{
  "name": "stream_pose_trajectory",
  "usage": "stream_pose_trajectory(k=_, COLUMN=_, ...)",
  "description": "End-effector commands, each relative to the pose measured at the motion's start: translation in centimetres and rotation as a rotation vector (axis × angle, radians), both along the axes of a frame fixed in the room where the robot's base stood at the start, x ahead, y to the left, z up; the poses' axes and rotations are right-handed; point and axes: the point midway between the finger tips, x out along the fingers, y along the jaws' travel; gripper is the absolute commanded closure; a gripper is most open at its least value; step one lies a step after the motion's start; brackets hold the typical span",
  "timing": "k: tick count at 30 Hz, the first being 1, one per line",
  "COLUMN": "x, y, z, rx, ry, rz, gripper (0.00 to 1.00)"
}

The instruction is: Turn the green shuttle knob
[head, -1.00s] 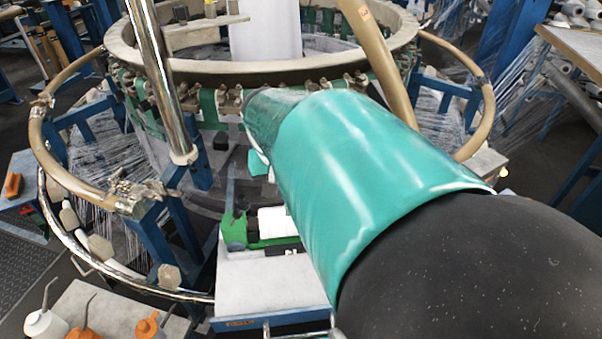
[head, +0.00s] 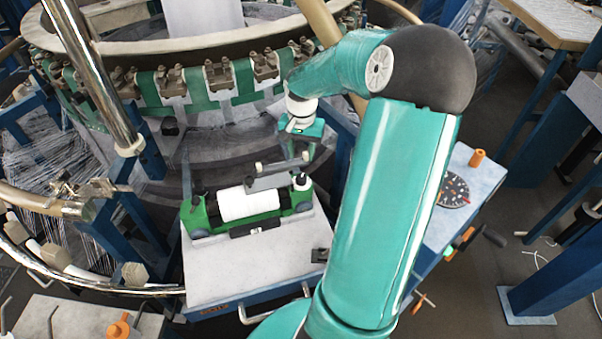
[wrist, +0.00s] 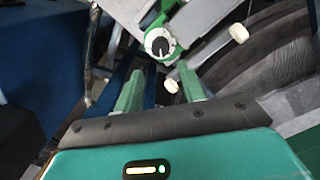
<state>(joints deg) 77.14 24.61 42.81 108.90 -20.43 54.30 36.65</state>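The green shuttle (head: 211,215) with a white roll (head: 250,203) lies on a pale tabletop in the head view. At its right end a small white-and-dark knob (head: 302,181) stands up. In the wrist view the knob (wrist: 160,46) shows as a dark round centre with a white pointer on a white ring, set in green. My gripper (head: 307,140) is above and behind the shuttle's right end in the head view. In the wrist view its two green fingers (wrist: 159,72) are apart and empty, with the knob beyond the gap between their tips. I see no contact.
A grey bar (head: 280,165) with white pegs is close to the fingers, behind the shuttle. The loom ring (head: 200,45) with green panels curves behind. A panel with a dark dial (head: 453,190) and an orange knob (head: 477,157) is at the right.

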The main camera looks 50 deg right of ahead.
Motion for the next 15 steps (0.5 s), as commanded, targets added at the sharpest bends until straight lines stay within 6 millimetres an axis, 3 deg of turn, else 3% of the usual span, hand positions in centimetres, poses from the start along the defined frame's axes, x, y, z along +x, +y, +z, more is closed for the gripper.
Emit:
stream_pose_trajectory(k=9, x=0.1, y=-0.1, z=-6.5, rx=0.004, ry=0.001, rz=0.002, gripper=0.60)
stream_pose_trajectory(k=15, x=0.2, y=-0.1, z=-9.0, rx=0.002, ry=-0.001, rz=0.001, gripper=0.60)
